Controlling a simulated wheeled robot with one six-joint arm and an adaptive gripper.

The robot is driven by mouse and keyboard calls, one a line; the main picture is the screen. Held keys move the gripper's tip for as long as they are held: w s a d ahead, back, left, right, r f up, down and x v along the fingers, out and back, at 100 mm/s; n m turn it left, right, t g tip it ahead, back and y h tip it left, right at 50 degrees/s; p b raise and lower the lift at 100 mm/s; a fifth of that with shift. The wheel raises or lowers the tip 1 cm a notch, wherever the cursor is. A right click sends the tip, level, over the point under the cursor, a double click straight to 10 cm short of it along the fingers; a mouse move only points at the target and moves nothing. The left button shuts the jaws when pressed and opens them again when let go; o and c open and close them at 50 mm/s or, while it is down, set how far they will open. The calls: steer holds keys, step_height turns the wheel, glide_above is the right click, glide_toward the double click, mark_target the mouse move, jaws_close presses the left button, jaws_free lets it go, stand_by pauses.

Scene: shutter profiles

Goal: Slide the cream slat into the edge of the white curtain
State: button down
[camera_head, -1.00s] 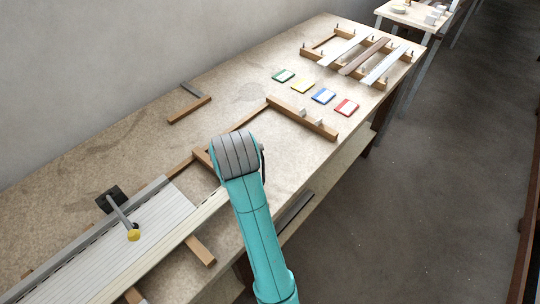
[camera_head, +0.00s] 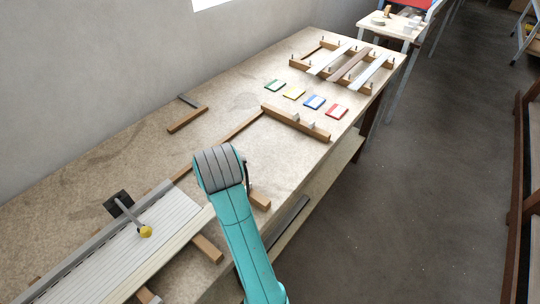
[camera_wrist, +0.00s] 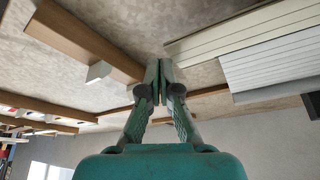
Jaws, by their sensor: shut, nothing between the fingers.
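The white curtain (camera_head: 125,245), made of ribbed slats, lies at the lower left of the bench in the head view. The cream slat (camera_head: 168,252) lies along its near long edge, roughly parallel to it. In the wrist view the cream slat (camera_wrist: 255,30) sits beside the white curtain (camera_wrist: 275,66), and its end sticks out past the curtain's end. I cannot tell whether their edges are joined. My gripper (camera_wrist: 166,68) is shut and empty, with its tips close to the protruding slat end. Contact is unclear. In the head view my arm hides the gripper.
A yellow-knobbed clamp (camera_head: 145,231) reaches over the curtain. A wooden rail with small blocks (camera_head: 296,122) lies farther along the bench. Coloured cards (camera_head: 314,102) and a wooden rack with slats (camera_head: 350,66) are beyond.

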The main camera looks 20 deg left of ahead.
steer(key=shift+s+a, duration=0.25)
steer(key=shift+s, duration=0.35)
steer(key=shift+s+a, duration=0.2)
steer(key=shift+s, duration=0.45)
steer(key=shift+s+a, duration=0.25)
steer(key=shift+s, duration=0.35)
stand_by(0.7)
steer(key=shift+w, duration=0.2)
stand_by(0.4)
steer(key=shift+w+d, duration=0.25)
steer(key=shift+w, duration=0.25)
